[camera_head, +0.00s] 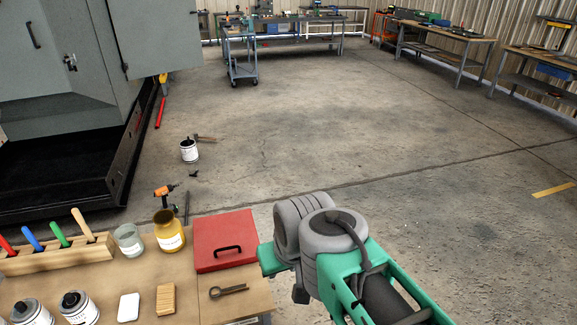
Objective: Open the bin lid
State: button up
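The red bin (225,243) stands at the right back part of the brown workbench. Its flat red lid looks shut, with a black bar handle (228,250) near the front edge. My green and grey arm reaches in from the lower right, just right of the bin, with a clear look at the handle from above. My gripper's fingers do not show; the arm's end is hidden behind its own links.
A grey cabinet (60,60) stands behind. The floor beyond is mostly clear.

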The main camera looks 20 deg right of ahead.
aim_at(230, 237)
jog(key=z, duration=1.25)
jog(key=i, duration=3.9)
jog(key=u, duration=5.1)
jog(key=i, duration=0.5)
jog(key=u, duration=0.1)
